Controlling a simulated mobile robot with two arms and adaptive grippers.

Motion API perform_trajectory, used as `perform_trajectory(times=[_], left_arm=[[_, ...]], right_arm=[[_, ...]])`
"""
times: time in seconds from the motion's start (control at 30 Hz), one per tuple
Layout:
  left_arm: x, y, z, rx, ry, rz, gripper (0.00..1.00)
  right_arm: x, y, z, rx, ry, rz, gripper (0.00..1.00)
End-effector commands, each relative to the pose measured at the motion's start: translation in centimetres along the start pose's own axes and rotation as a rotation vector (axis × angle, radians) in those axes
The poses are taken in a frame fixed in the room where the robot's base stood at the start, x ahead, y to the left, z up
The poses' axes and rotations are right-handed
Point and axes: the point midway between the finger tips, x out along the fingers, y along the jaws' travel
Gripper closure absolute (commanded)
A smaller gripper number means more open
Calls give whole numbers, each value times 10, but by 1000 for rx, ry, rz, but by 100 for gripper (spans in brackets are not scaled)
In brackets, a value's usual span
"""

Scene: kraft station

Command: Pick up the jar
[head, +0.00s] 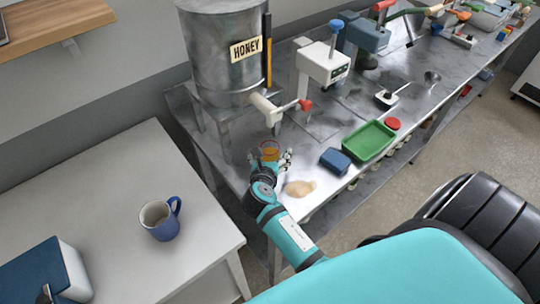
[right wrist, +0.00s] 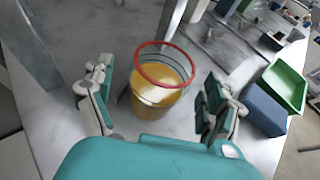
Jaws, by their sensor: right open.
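The jar (right wrist: 155,92) is clear glass with amber contents and a red ring around its open rim. In the right wrist view it stands on the metal bench between the two fingers of my right gripper (right wrist: 158,108). The fingers are spread, with a gap on each side of the jar. In the head view the jar (head: 269,151) is small and partly hidden behind my right gripper (head: 273,160), beside the honey tank's stand. My left gripper is not in view.
The honey tank (head: 222,60) with its red-handled tap (head: 303,105) stands behind the jar. A blue block (head: 335,161), a green tray (head: 369,141) and a tan patch (head: 299,188) are to the right. A blue mug (head: 161,220) is on the white table (head: 120,180).

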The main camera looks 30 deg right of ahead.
Motion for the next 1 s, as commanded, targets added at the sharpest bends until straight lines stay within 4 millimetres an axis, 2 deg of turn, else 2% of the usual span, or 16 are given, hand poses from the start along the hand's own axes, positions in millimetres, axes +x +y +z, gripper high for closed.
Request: perform_trajectory(times=[0.03,0.1,0.37,0.9,0.97,1.0], left_arm=[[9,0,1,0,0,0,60],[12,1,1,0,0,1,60],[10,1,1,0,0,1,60],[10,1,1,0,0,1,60],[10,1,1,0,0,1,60],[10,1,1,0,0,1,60]], right_arm=[[8,0,-3,0,-3,0,12],[13,0,-1,1,-2,1,12],[14,0,1,-1,-1,0,12],[14,0,0,0,0,0,81],[14,0,2,0,-2,1,87],[14,0,2,0,-2,1,87]])
